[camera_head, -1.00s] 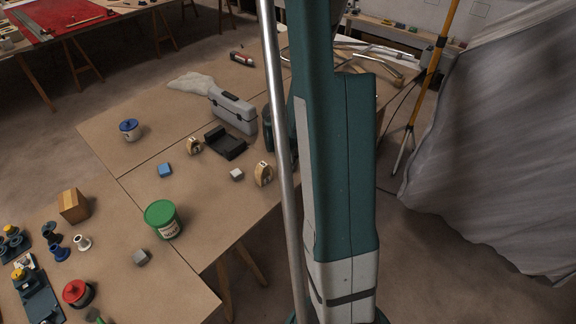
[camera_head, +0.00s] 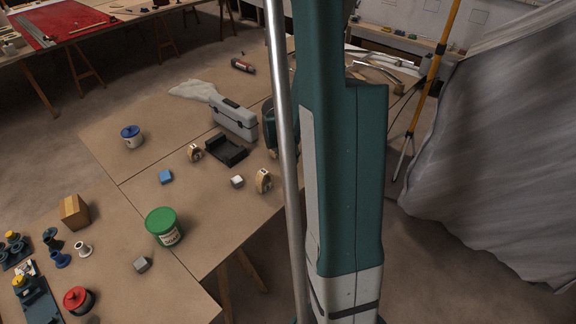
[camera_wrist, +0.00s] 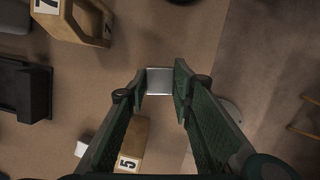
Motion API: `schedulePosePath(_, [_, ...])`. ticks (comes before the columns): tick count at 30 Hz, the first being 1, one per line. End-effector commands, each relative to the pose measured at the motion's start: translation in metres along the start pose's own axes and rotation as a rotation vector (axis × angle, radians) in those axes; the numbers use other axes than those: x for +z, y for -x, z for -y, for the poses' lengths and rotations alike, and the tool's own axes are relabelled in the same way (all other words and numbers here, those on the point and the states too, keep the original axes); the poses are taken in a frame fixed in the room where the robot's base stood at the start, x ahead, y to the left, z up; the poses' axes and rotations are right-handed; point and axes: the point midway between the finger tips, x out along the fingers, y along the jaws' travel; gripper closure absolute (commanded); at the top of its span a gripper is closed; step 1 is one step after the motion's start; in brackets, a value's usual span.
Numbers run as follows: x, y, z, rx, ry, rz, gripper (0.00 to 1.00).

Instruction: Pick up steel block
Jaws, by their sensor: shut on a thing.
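In the wrist view, my gripper (camera_wrist: 159,85) is shut on the steel block (camera_wrist: 159,79), a silvery, square-faced piece between its two green fingertips. The floor and the table edge show beyond it, so how high the block is held is hard to tell. In the head view, my own arm covers the right side of the table, and neither my gripper nor the held block can be seen.
A wooden piece marked 5 (camera_wrist: 131,145) and a pale block (camera_wrist: 84,147) lie near my fingers. A black tray (camera_head: 226,149), a grey toolbox (camera_head: 233,118), a green-lidded tub (camera_head: 163,226) and a grey block (camera_head: 142,264) stand on the table.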

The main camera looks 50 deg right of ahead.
Motion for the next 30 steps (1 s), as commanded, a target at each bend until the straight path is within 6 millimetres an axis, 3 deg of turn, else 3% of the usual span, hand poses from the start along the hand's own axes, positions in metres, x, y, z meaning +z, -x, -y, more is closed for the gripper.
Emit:
schedulePosePath(12, [0.013,0.047,0.0,0.0,0.0,0.0,0.94])
schedulePosePath(30, [0.015,0.054,0.0,0.0,0.0,0.0,0.94])
